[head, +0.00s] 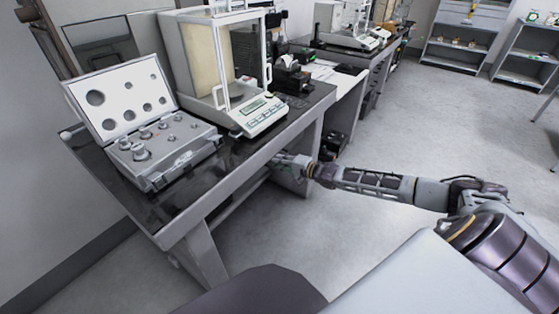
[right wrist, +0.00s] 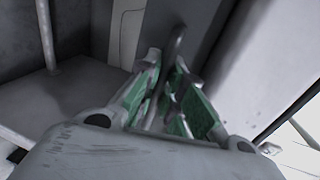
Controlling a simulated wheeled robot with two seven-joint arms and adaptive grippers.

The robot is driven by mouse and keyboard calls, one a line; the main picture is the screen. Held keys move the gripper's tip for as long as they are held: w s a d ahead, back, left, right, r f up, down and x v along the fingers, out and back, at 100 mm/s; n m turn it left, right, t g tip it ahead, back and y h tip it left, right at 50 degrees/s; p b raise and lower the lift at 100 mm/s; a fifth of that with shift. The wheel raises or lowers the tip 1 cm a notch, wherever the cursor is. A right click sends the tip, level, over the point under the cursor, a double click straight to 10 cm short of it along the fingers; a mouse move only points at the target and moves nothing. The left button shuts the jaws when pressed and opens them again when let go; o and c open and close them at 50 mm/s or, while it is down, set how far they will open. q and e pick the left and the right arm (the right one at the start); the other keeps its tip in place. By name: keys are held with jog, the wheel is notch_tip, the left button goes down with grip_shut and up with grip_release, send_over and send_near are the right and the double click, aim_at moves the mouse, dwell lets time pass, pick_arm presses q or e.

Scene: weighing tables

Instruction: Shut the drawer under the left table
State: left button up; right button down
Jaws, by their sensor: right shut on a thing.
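The left table (head: 215,199) has a dark top and grey legs and runs away from me along the wall. My right gripper (head: 277,160) is under the table's front edge, its arm reaching in from the right. In the right wrist view my right gripper (right wrist: 168,95) has its green-padded fingers closed around a thin grey bar (right wrist: 178,42), which looks like the drawer handle. A dark grey panel (right wrist: 205,30) behind it may be the drawer front. The head view mostly hides the drawer, so I cannot tell how far out it is. My left gripper is not in view.
An open weight case (head: 180,165) and a glass-sided balance (head: 262,116) stand on the left table. Another table with a balance (head: 352,38) is farther back. Grey shelves (head: 455,62) stand at the far right. The floor (head: 420,130) right of the table is clear.

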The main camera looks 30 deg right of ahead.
jog(key=shift+r, duration=0.1)
jog(key=c, duration=1.5)
grip_release()
jog(key=shift+w+a, duration=0.1)
jog(key=shift+w, duration=0.1)
jog(key=shift+f+v, duration=0.2)
jog(key=shift+v, duration=5.2)
jog(key=shift+s+d+r, duration=0.2)
jog(key=shift+s, duration=0.35)
